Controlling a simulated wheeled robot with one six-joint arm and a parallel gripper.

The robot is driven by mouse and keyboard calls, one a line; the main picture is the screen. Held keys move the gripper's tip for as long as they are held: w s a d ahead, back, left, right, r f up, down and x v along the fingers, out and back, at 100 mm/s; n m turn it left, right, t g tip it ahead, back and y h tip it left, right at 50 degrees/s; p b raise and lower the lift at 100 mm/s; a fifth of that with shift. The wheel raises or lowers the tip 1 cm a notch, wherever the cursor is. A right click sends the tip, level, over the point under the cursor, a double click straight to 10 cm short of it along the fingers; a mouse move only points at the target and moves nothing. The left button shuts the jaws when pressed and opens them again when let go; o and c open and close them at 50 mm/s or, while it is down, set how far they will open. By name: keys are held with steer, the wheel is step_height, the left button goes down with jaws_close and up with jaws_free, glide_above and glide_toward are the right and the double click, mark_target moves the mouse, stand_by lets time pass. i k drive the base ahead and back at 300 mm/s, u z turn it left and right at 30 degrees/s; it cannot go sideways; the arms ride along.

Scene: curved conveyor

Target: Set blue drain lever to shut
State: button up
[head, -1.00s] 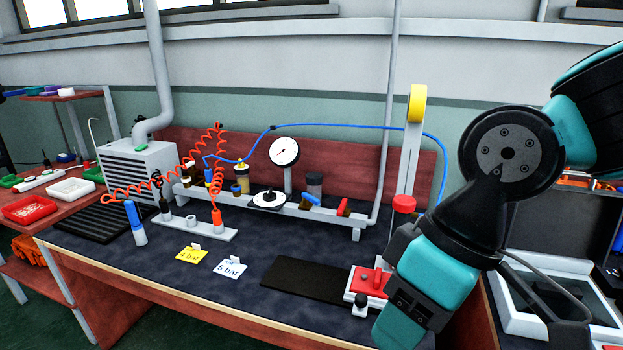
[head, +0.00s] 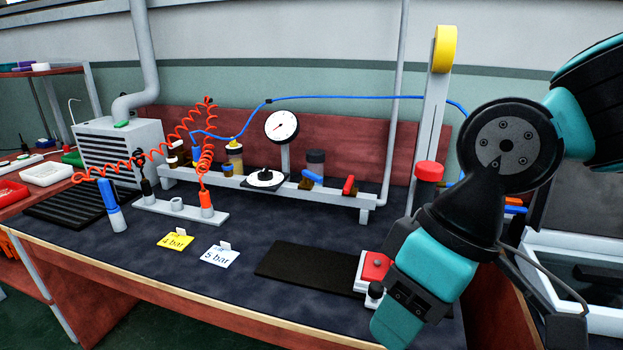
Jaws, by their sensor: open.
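A blue lever (head: 312,177) sits on a small brownish valve on the grey rail along the back of the bench. Its handle lies slanted, down to the right. Just right of it on the same rail is a red lever (head: 349,185). Part of my arm fills the right side, well to the right of the levers and nearer the camera. My gripper's fingers do not show.
A dial gauge (head: 281,126), a white round knob (head: 265,177) and a dark-topped jar (head: 315,162) are by the levers. Orange coiled hose (head: 135,163) hangs at left.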

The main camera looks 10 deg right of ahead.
mark_target(306, 174)
steer(key=k, duration=0.6)
steer(key=u, duration=0.55)
steer(key=i, duration=1.2)
steer(key=u, duration=0.05)
